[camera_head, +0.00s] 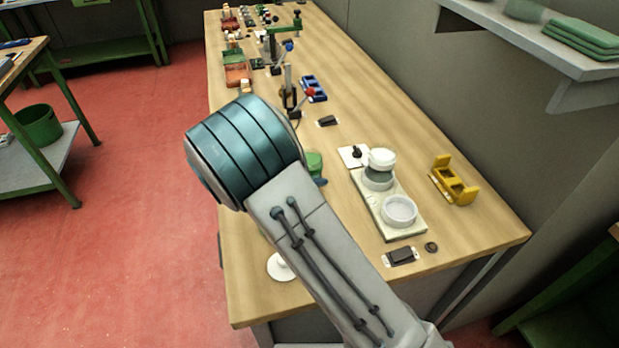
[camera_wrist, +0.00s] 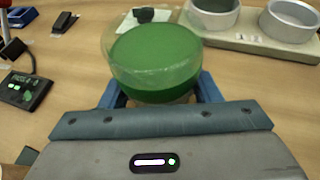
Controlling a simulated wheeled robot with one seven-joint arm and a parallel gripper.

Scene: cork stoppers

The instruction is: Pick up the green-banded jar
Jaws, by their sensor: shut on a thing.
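The green-banded jar (camera_wrist: 153,62) is in the middle of the wrist view, with a clear upper rim and a green body. My gripper (camera_wrist: 155,92) has a blue finger on each side of the jar and is shut on it. In the head view my arm covers most of the gripper. A green part (camera_head: 314,162), likely the jar, shows just right of my arm. I cannot tell whether the jar touches the bench.
A pale board (camera_head: 408,234) with round dishes stands right of my arm on the wooden bench (camera_head: 470,228). A yellow holder (camera_head: 455,182) is further right. A white round piece (camera_head: 281,268) lies near the front left edge. A black keypad (camera_wrist: 23,90) is left in the wrist view.

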